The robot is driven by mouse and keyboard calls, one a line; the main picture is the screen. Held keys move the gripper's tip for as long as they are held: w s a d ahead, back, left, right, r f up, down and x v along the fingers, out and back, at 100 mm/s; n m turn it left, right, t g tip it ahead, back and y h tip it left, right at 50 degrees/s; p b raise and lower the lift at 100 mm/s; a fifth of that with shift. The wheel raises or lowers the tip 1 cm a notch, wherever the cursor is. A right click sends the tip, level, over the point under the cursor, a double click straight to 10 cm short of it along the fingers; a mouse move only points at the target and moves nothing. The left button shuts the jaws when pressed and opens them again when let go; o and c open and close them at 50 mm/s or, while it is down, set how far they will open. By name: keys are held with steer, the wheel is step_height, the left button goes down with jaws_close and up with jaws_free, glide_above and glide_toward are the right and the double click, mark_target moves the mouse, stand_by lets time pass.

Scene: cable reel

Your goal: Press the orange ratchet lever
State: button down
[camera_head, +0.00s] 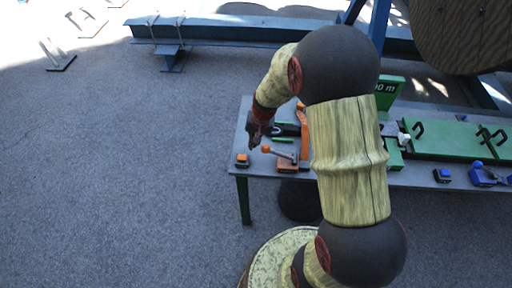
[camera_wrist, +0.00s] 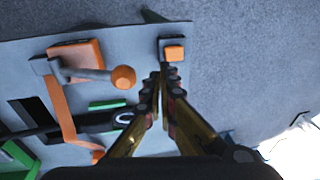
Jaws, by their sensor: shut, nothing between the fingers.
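On the bench's left end, a grey lever with an orange ball knob (camera_head: 266,149) sits on an orange block (camera_head: 287,165). In the wrist view the knob (camera_wrist: 123,77) lies left of my fingertips, and the block (camera_wrist: 85,50) is further left. A long orange bar (camera_head: 303,120) rises beside it; it also shows in the wrist view (camera_wrist: 60,112). I cannot tell which is the ratchet lever. My gripper (camera_head: 254,145) is shut and empty, pointing down above the bench; its fingertips (camera_wrist: 160,82) seem apart from both. My arm partly hides the bench.
A small dark box with an orange button (camera_head: 242,158) sits at the bench's left corner, just beyond my fingertips in the wrist view (camera_wrist: 174,53). Green fixtures (camera_head: 450,140) and a blue-knobbed device (camera_head: 483,175) stand to the right. Open floor (camera_head: 120,180) lies left.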

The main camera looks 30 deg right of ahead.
step_height(320, 180, up, 7)
steer(key=a, duration=0.1)
steer(key=shift+a+p, duration=0.3)
steer(key=shift+p, duration=0.15)
steer(key=shift+w+f, duration=0.1)
steer(key=shift+f, duration=0.05)
stand_by(0.7)
step_height(320, 180, up, 6)
steer(key=g+y+p, duration=0.1)
steer(key=p, duration=0.7)
glide_above(265, 146)
steer(key=s+d, duration=0.2)
steer(key=d, duration=0.1)
steer(key=shift+w+r, duration=0.2)
steer(key=shift+w, duration=0.05)
steer(key=shift+f, duration=0.15)
steer(key=f, duration=0.4)
steer(key=a+f, duration=0.1)
steer(key=f, duration=0.4)
steer(key=w+a+f, duration=0.1)
steer(key=f, duration=0.3)
steer(key=shift+a+f, duration=0.2)
steer(key=shift+f, duration=0.05)
